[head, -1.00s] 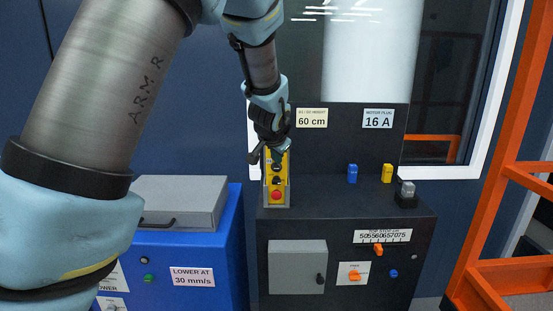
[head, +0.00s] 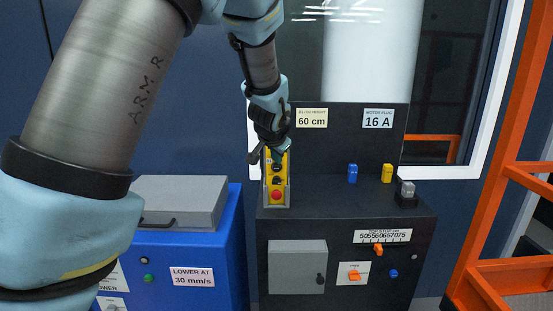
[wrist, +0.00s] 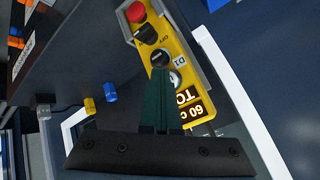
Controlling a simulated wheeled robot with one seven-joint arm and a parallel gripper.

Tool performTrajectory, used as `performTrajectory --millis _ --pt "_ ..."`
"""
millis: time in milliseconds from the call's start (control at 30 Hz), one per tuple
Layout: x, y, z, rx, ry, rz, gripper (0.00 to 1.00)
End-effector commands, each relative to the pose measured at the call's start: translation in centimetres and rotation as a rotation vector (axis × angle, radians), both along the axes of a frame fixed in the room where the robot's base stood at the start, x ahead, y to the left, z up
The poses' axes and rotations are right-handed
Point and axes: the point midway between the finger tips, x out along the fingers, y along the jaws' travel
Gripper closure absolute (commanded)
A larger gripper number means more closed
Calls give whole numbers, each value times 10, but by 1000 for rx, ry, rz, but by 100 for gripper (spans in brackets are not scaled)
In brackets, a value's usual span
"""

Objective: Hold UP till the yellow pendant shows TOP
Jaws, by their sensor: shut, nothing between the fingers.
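The yellow pendant (head: 287,165) stands upright in a grey holder on the dark cabinet's top. It has a red button and black controls. In the wrist view the pendant (wrist: 176,45) runs diagonally, and its dark display reads "60 c" and "TO", with the rest cut off behind my gripper. My gripper (wrist: 158,72) is shut with nothing between its dark green fingers. Their tips lie over the pendant's face, by a black knob and a pale round control. I cannot tell whether they touch it. In the head view my gripper (head: 274,154) covers the pendant's upper part.
Signs read "60 cm" (head: 312,118) and "16 A" (head: 378,119) on the back panel. Blue (head: 352,173) and yellow (head: 387,173) plugs and a grey plug (head: 407,190) stand right of the pendant. A blue cabinet (head: 205,250) is left; an orange frame (head: 500,220) is right.

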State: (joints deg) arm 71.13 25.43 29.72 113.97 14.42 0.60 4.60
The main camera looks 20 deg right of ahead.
Motion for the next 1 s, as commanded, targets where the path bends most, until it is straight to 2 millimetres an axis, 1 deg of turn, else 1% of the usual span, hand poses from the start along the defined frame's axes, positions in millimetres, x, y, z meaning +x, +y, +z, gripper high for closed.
performTrajectory --millis 267,600,900,1000 --pt "-2 1 0 -1 -1 0 100" --pt "-17 8 -1 0 -1 -1 100" --pt "-18 8 0 0 0 0 100" --pt "-22 9 0 0 0 -2 100"
